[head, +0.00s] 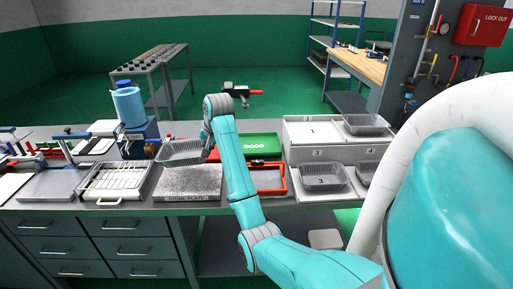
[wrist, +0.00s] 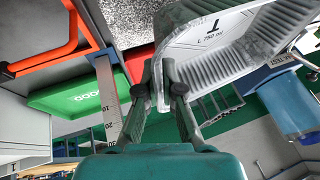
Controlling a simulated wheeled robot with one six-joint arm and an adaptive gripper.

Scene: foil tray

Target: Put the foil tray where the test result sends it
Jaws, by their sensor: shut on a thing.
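The foil tray (head: 180,152) is a shallow silver tray with ribbed walls. My gripper (head: 208,148) is shut on its right rim and holds it over the back left part of the stone plate (head: 190,185). In the wrist view the foil tray (wrist: 255,40) shows "L 750 ml" on its base, and my gripper (wrist: 163,85) pinches its wall. A green tray (head: 260,145) marked "GOOD" lies behind and right of the plate. A blue cylinder (head: 128,106) stands on a test unit (head: 139,138) at left.
Other foil trays, one marked "3" (head: 323,177), sit at the right by a grey stepped stand (head: 305,155). A ruler (wrist: 107,105) lies between plate and green tray.

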